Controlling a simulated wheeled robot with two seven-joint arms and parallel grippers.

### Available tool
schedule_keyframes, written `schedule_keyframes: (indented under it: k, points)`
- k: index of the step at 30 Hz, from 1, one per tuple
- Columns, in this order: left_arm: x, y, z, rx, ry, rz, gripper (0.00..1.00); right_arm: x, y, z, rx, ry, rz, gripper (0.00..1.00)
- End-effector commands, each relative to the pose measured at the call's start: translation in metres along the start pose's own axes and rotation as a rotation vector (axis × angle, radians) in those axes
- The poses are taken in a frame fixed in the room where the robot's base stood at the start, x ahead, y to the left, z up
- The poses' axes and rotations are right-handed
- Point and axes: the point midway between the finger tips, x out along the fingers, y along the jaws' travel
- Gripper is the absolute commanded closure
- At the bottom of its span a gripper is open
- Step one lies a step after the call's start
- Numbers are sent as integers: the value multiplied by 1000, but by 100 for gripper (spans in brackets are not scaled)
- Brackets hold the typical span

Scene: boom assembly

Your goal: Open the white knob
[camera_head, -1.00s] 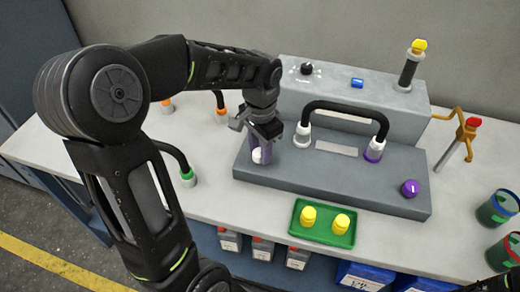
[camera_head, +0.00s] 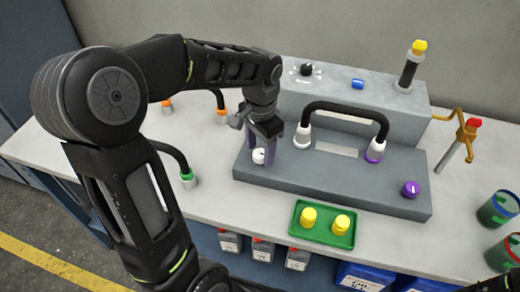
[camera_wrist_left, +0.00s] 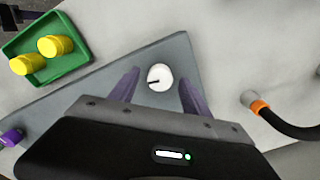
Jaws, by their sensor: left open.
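The white knob (camera_head: 259,156) sits on the left end of the grey machine's low base (camera_head: 330,185). In the left wrist view the knob (camera_wrist_left: 159,77) is a round white disc with a dark pointer line toward the left. My left gripper (camera_head: 261,152) is above the base with its purple fingers spread. In the left wrist view its fingertips (camera_wrist_left: 157,82) are on either side of the knob, with a gap showing on both sides. I cannot tell how far down the fingers reach. My right gripper is not clearly in view.
A black hose (camera_head: 345,108) arches over the base right of my left gripper. A purple knob (camera_head: 410,189) is at the base's right end. A green tray (camera_head: 322,238) with two yellow caps lies in front. Another hose with a green end (camera_head: 188,178) stands left.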

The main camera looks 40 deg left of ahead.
Motion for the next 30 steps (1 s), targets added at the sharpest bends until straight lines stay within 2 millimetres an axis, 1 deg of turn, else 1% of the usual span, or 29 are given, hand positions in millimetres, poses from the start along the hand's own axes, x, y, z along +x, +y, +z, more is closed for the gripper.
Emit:
schedule_keyframes:
  k: [9,13,17,30]
  points:
    - [-49,0,-1,-1,5,-1,44,4,1,0,-1,1,-1,64]
    - [-65,0,-1,0,3,-1,44,4,1,0,-1,1,-2,64]
    - [-70,0,0,0,1,0,44,4,1,-1,-1,1,-2,64]
    - [-70,0,0,0,0,0,44,4,1,-1,-1,1,-2,64]
